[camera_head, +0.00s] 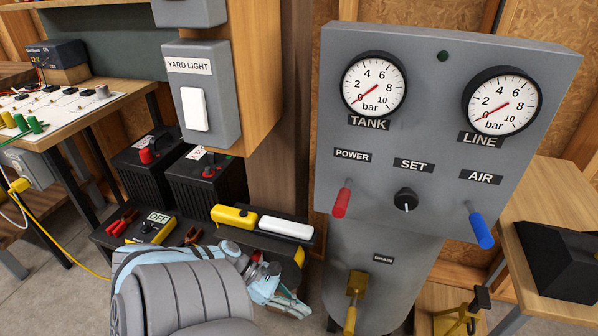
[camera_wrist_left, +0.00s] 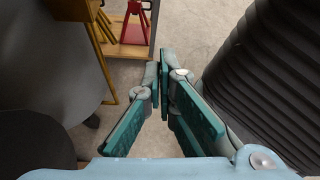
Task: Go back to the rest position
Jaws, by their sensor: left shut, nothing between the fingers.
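My left gripper (camera_head: 292,304) is at the bottom middle of the head view, beyond my grey ribbed arm. It is low, in front of the black shelf and left of the grey tank. In the left wrist view its teal-padded fingers (camera_wrist_left: 160,72) meet at the tips, shut with nothing between them. Concrete floor shows beneath them. My right gripper is in neither view.
A grey panel (camera_head: 330,200) with two gauges, a red lever (camera_head: 342,200) and a blue lever (camera_head: 481,229) stands right. A brass drain valve (camera_head: 356,285) sits low on the tank (camera_head: 395,290). Black batteries (camera_head: 205,180) and a yellow device (camera_head: 233,216) are left.

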